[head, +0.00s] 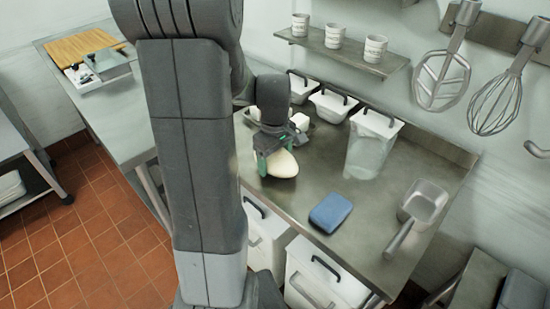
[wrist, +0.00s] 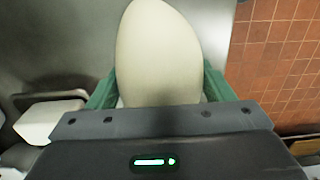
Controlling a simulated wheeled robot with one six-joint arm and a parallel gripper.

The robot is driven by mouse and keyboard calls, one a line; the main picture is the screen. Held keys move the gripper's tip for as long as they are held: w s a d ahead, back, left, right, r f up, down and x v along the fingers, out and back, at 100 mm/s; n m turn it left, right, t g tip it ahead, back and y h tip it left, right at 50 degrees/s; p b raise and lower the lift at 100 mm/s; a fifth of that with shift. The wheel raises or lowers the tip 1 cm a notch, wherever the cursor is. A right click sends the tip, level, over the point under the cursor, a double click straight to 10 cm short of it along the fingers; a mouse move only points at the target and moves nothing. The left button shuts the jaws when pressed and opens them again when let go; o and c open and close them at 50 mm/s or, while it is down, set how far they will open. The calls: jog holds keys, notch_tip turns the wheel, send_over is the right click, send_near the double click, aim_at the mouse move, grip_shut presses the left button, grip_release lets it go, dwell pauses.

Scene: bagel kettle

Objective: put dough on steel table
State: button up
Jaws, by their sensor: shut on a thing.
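The dough (head: 281,164) is a smooth, pale, rounded lump. My gripper (head: 268,157) is shut on it, with green fingers at its sides, above the left part of the steel table (head: 295,202). In the wrist view the dough (wrist: 158,50) fills the middle, between the green fingers (wrist: 158,88). I cannot tell whether the dough touches the table top. My arm hides part of the table's left end.
A blue sponge-like block (head: 330,212) and a metal scoop (head: 421,203) lie on the table to the right. A clear bin (head: 371,145) and white lidded containers (head: 332,104) stand along the back.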

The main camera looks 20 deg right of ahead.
jog(key=o, duration=1.7)
jog(key=shift+f, duration=0.1)
jog(key=shift+c, duration=0.2)
notch_tip(320, 180, up, 12)
jog(key=shift+r, duration=0.15)
